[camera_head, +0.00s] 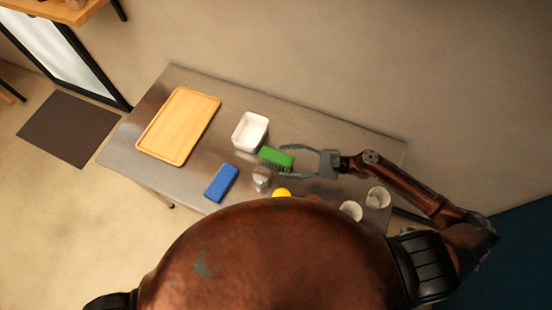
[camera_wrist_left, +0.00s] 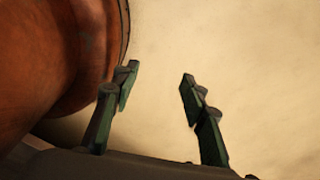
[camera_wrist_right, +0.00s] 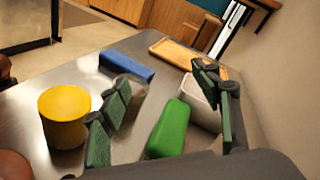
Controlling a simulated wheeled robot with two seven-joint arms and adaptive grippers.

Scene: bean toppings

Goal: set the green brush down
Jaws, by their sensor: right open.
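The green brush (camera_head: 276,157) lies on the metal table (camera_head: 225,155), just in front of the white container. My right gripper (camera_head: 284,162) is open, with one finger on each side of the brush's near end. In the right wrist view the brush (camera_wrist_right: 169,129) is between the spread fingers (camera_wrist_right: 163,82), with visible gaps on both sides. Its contact with the table is not clearly shown.
A white container (camera_head: 250,132) stands close behind the brush. A wooden board (camera_head: 178,125), a blue block (camera_head: 221,182), a metal cup (camera_head: 262,180) and a yellow item (camera_wrist_right: 66,115) are nearby. Two pale cups (camera_head: 378,197) (camera_head: 351,210) stand at the right.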

